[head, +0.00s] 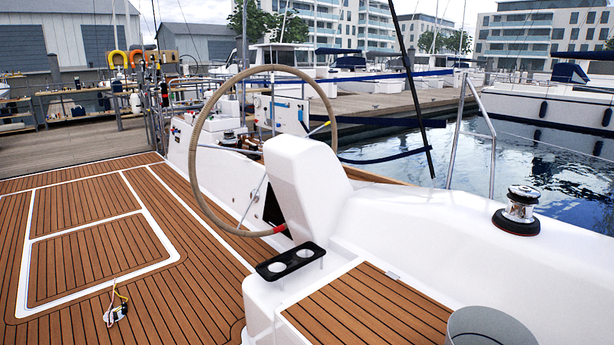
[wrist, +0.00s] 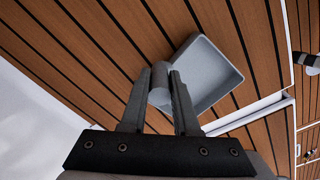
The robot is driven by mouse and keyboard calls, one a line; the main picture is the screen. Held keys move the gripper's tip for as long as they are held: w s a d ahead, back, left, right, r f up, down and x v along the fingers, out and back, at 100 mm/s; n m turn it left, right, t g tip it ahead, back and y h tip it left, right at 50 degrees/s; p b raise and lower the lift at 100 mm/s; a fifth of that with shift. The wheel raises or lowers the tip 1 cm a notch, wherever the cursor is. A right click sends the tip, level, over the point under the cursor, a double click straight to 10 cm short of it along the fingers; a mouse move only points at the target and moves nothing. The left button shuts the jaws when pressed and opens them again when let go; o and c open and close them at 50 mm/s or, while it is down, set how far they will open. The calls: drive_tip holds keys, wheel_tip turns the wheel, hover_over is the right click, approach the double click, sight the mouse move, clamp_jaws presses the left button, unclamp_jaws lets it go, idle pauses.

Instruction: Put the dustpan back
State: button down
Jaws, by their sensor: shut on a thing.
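The dustpan (wrist: 212,72) shows in the wrist view as a shallow light-grey pan with raised edges and a short round grey handle. My gripper (wrist: 160,76) is shut on the handle, with one dark finger on each side of it. The pan extends to the upper right of the fingers, over teak planking. I cannot tell how far it is above the planks. The dustpan and my gripper do not show in the head view.
A steering wheel (head: 197,155) and white pedestal (head: 305,190) stand mid-deck. A black cup holder (head: 290,262), a winch (head: 517,212) and a grey round open container (head: 490,328) are nearby.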

drive_tip(key=shift+f, duration=0.35)
drive_tip(key=shift+c, duration=1.3)
unclamp_jaws()
drive_tip(key=shift+r, duration=0.1)
wheel_tip(320, 180, up, 17)
drive_tip(key=p, duration=0.4)
drive_tip(key=shift+r, duration=0.2)
drive_tip(key=shift+s, duration=0.1)
